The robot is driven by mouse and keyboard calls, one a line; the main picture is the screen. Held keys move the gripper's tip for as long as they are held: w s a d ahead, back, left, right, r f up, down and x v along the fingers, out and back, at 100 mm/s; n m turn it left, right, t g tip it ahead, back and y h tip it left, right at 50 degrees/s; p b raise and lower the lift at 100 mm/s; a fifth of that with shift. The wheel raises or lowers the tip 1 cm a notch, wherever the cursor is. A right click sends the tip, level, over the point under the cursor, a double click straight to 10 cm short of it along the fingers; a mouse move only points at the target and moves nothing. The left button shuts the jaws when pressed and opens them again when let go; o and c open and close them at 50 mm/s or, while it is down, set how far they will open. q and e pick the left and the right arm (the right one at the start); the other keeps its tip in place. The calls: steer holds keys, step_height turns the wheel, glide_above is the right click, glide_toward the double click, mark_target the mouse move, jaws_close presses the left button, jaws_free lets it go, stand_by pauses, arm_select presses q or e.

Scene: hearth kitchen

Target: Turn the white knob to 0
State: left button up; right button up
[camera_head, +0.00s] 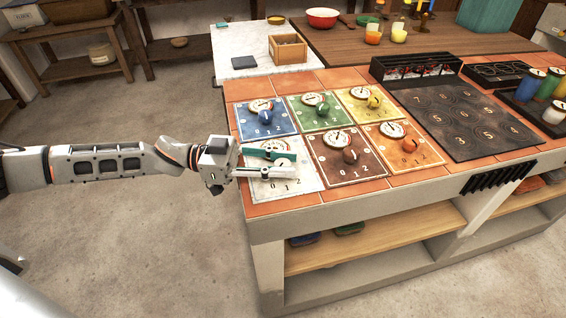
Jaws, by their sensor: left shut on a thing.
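The white panel (293,189) lies at the front left of the tiled counter, with the marks 0, 1 and 2 along its lower part. My left gripper (294,164) reaches over it from the left, one finger above the other in the picture. It is shut on the white knob, which the fingers hide almost wholly. I cannot read which number the knob points at. The panel's round dial is partly covered by the upper finger. My right gripper is not in view.
Blue (267,119), green (315,112) and yellow (367,102) panels with knobs lie behind. Brown (346,157) and orange (403,145) panels lie to the right, the brown one close to the fingertips. A dark numbered board (466,117) lies farther right.

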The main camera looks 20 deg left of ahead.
arm_select(q)
steer(key=shift+r+m+g, duration=0.1)
steer(key=shift+m+g, duration=0.3)
steer(key=shift+g, duration=0.2)
steer(key=o, duration=1.1)
steer(key=a, duration=0.4)
steer(key=s+a, duration=0.1)
steer(key=a, duration=0.3)
steer(key=s+a, duration=0.1)
steer(key=a, duration=0.2)
steer(key=shift+s+a, duration=0.1)
steer(key=shift+a, duration=0.3)
